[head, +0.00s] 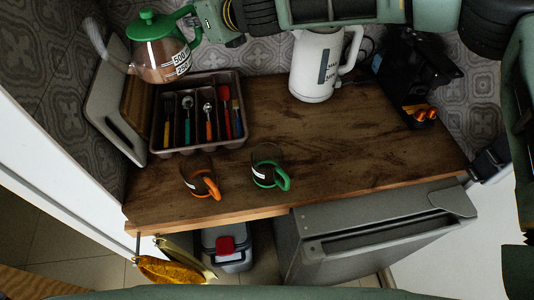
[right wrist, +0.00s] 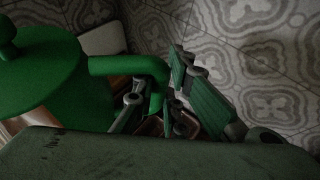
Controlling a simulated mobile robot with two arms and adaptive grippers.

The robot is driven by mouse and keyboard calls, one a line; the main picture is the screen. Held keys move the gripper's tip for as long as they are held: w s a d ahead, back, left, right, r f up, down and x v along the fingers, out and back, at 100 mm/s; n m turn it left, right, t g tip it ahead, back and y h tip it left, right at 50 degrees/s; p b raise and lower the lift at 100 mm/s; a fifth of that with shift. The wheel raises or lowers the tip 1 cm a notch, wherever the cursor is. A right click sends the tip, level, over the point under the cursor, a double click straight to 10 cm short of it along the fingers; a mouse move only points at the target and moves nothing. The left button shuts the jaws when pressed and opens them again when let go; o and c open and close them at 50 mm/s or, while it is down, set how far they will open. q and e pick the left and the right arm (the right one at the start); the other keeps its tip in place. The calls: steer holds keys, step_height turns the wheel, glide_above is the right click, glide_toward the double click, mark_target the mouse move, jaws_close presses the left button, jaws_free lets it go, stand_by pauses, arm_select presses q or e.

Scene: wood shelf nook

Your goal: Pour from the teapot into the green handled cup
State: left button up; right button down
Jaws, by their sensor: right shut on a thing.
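The teapot (head: 163,66) has a clear body with brown liquid and a green lid, also seen in the right wrist view (right wrist: 42,82). It is at the upper left of the head view, above the back of the cutlery tray, its spout pointing left. My right gripper (head: 203,27) is shut on its green handle, which also shows in the right wrist view (right wrist: 130,66). The green handled cup (head: 264,158) stands upright on the wooden counter, below and right of the teapot, apart from it. My left gripper is not in view.
An orange handled cup (head: 196,172) stands left of the green one. The cutlery tray (head: 243,137) holds several utensils. A white kettle (head: 318,68) and a black machine (head: 408,85) stand at the back. The counter (head: 350,145) is clear right of the cups.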

steer(key=shift+w+d+r+n+g+y, duration=1)
steer(key=shift+w+d+n+g, duration=0.75)
steer(key=shift+w, duration=1.5)
steer(key=w+d+f+n, duration=0.1)
steer(key=d+f, duration=0.1)
steer(key=d, duration=0.6)
steer(key=w+d+f+g+y+b, duration=0.1)
steer(key=d+f, duration=0.2)
steer(key=d, duration=0.5)
steer(key=shift+n+b, duration=0.3)
steer(key=shift+n, duration=0.05)
steer(key=shift+w+d+g, duration=0.1)
steer(key=shift+w+g, duration=0.05)
steer(key=shift+g, duration=0.1)
